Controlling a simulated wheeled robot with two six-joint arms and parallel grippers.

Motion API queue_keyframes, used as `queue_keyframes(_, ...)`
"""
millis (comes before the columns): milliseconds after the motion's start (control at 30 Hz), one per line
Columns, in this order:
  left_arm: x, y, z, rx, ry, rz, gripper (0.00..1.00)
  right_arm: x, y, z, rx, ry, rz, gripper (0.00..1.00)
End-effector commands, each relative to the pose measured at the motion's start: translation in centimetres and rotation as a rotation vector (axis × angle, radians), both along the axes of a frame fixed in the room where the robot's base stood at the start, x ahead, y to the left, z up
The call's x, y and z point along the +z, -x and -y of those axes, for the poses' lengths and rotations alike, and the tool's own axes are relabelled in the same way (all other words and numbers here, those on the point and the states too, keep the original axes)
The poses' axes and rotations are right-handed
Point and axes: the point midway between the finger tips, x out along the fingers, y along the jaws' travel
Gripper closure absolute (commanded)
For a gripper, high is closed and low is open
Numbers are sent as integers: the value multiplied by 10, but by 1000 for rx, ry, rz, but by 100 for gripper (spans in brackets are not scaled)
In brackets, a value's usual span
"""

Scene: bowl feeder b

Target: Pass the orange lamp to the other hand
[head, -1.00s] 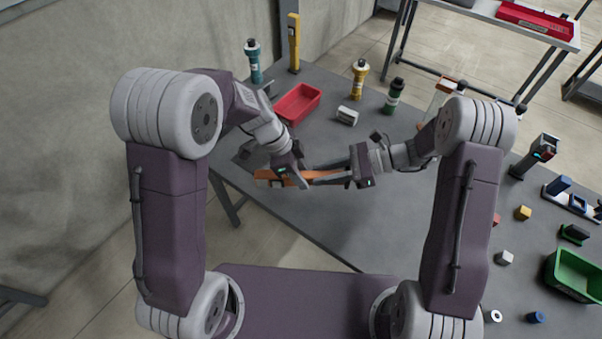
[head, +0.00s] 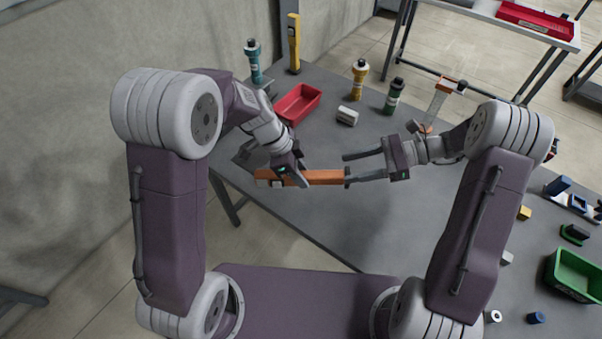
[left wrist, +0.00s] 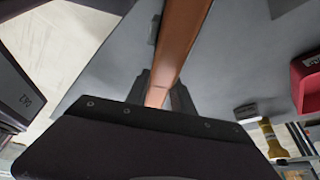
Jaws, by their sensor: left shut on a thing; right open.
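The orange lamp (head: 322,177) is a long bar held roughly level above the grey table, left of centre in the head view. My left gripper (head: 292,179) is shut on it near its left end. In the left wrist view the lamp (left wrist: 182,40) runs away from between the left fingers (left wrist: 160,94). My right gripper (head: 362,166) is open and empty, just right of the lamp's right end. Its fingers point left towards the lamp. In the head view its lower finger appears close to the lamp's dark end; I cannot tell whether they touch.
A red bin (head: 298,103) stands behind my left gripper, with a white block (head: 347,116) to its right. Teal (head: 254,64), yellow (head: 359,80) and green (head: 393,97) bottle-like items stand at the back. A green bin (head: 574,276) and small blocks lie at the right. The table's front middle is clear.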

Motion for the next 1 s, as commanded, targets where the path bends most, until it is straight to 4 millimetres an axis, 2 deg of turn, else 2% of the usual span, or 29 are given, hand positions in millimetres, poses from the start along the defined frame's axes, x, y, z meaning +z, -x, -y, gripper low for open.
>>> queue_keyframes(100, 0, 0, 0, 0, 0, 1, 100, 8, -2, 21, -1, 2, 2, 48)
queue_keyframes(200, 0, 0, 0, 0, 0, 1, 100, 13, -3, 32, -2, 1, 0, 48)
queue_keyframes(400, 0, 0, 0, 0, 0, 1, 100, 15, -2, 36, 5, 1, 9, 48)
queue_keyframes(467, 0, 0, 0, 0, 0, 0, 100, 8, -6, 38, 4, 29, 47, 48)
queue_keyframes(567, 0, 0, 0, 0, 0, 1, 100, -22, -3, 49, 32, 138, 107, 48)
queue_keyframes(667, 0, 0, 0, 0, 0, 1, 100, -61, 20, 65, 114, 290, 152, 48)
queue_keyframes(700, 0, 0, 0, 0, 0, 1, 100, -74, 34, 73, 171, 364, 184, 48)
queue_keyframes(767, 0, 0, 0, 0, 0, 0, 100, -90, 58, 86, 299, 491, 255, 48)
queue_keyframes(800, 1, 0, 0, 0, 0, 1, 100, -96, 75, 94, 419, 585, 326, 48)
queue_keyframes(900, 0, 0, 0, 0, 0, 1, 100, -93, 108, 112, 770, 787, 560, 48)
queue_keyframes(1000, 0, 0, 0, 0, 0, 1, 100, -77, 123, 112, 1040, 891, 774, 48)
